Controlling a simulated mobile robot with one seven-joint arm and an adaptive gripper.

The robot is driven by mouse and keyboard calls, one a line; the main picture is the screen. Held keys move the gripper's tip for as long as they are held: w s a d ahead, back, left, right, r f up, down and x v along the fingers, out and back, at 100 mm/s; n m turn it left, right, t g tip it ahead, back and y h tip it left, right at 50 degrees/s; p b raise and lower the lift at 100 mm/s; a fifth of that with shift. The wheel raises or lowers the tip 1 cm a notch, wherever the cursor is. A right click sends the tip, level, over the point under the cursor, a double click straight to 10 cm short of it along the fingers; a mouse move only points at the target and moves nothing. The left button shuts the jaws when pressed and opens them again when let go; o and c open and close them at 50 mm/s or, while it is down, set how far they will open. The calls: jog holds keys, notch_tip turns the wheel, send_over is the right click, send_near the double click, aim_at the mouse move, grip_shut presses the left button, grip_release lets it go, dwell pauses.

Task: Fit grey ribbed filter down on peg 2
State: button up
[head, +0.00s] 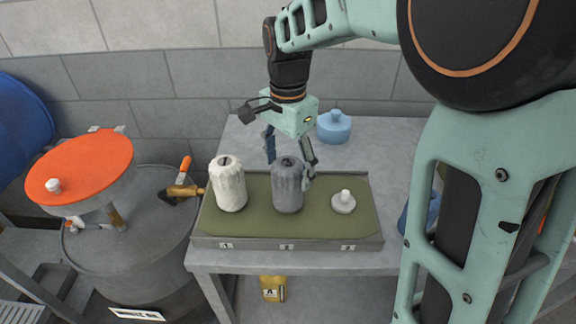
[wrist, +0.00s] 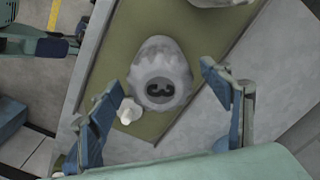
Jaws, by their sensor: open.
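The grey ribbed filter (head: 288,187) stands upright at the middle place of the green tray (head: 315,225). In the wrist view the filter (wrist: 160,70) shows from above, with a dark round mark like a 3 on its top. My gripper (head: 291,158) is open, just behind and above the filter in the head view. In the wrist view its fingers (wrist: 158,80) lie either side of the filter, with gaps. Any peg under the filter is hidden. A bare pale peg (head: 343,202) stands at the right place; it also shows in the wrist view (wrist: 130,110). The small front labels are hard to read.
A white ribbed filter (head: 228,186) stands close left of the grey one. A blue lidded container (head: 334,127) is behind the tray on the grey bench (head: 385,160). A drum (head: 130,235) with an orange disc (head: 80,168) stands left. A yellow item (head: 273,288) is below.

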notch_tip(320, 180, up, 12)
dwell(0.6)
